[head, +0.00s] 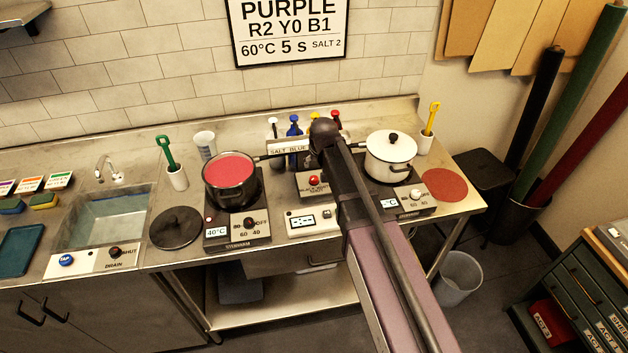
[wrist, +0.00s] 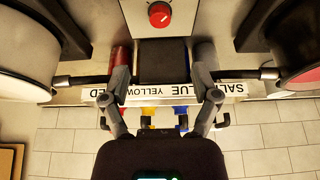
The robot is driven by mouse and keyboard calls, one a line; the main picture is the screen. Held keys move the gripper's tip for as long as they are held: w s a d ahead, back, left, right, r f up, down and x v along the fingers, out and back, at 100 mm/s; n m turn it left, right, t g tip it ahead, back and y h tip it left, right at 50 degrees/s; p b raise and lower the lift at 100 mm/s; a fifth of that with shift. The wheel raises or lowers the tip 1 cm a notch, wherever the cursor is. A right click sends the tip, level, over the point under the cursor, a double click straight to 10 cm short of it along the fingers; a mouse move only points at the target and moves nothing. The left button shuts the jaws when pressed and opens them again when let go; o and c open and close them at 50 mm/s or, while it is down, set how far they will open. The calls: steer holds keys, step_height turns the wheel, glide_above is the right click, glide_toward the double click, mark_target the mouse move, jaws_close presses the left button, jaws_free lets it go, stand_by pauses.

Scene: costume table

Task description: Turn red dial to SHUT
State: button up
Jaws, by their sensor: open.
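The red dial (head: 313,181) sits on a small box (head: 311,191) at the back middle of the steel counter, between two hotplates. Lettering on the box is too small to read surely. In the wrist view the red dial (wrist: 160,14) shows at the top middle on a pale panel, with a light mark on its face. My gripper (wrist: 162,75) is open, its two fingers spread and empty. It is apart from the dial, which lies beyond the fingertips in the wrist view. In the head view my arm reaches over the counter just right of the dial and hides the fingers.
A pot of red liquid (head: 231,173) stands on the left hotplate, and a white lidded pot (head: 391,154) on the right one. Their handles point inward. A rack labelled with colours (wrist: 170,90) stands close to my fingers. A black lid (head: 177,228) lies on the counter.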

mark_target(314, 178)
steer(key=shift+b+x, duration=5.3)
steer(key=shift+x, duration=0.7)
jaws_close()
